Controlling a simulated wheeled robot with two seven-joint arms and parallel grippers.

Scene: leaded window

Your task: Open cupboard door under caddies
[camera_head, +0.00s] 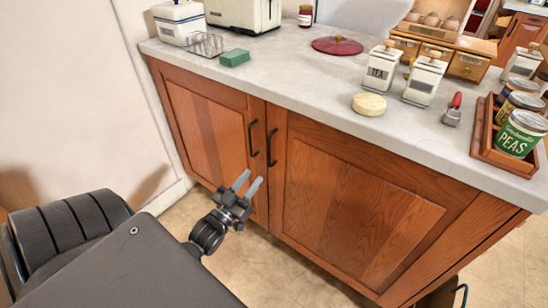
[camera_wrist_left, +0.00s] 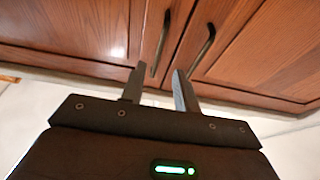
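The wooden cupboard has two shut doors. The right door (camera_head: 360,205) is beneath the white caddies (camera_head: 381,66) on the counter; its dark bar handle (camera_head: 271,147) is near its left edge. The left door (camera_head: 212,132) has its own dark handle (camera_head: 251,138) beside that one. My left gripper (camera_head: 247,183) is open and empty, just in front of the cupboard below both handles, touching neither. In the left wrist view its fingers (camera_wrist_left: 159,85) are spread toward the doors, with the two handles (camera_wrist_left: 160,43) (camera_wrist_left: 204,45) beyond the tips. My right gripper is not in view.
The grey counter (camera_head: 300,84) overhangs the doors. It bears a green sponge-like block (camera_head: 234,58), a red lid (camera_head: 337,45), a round cream disc (camera_head: 369,104) and a wooden tray of tins (camera_head: 487,150). Tiled floor (camera_head: 255,262) in front is clear. A white wall stands at left.

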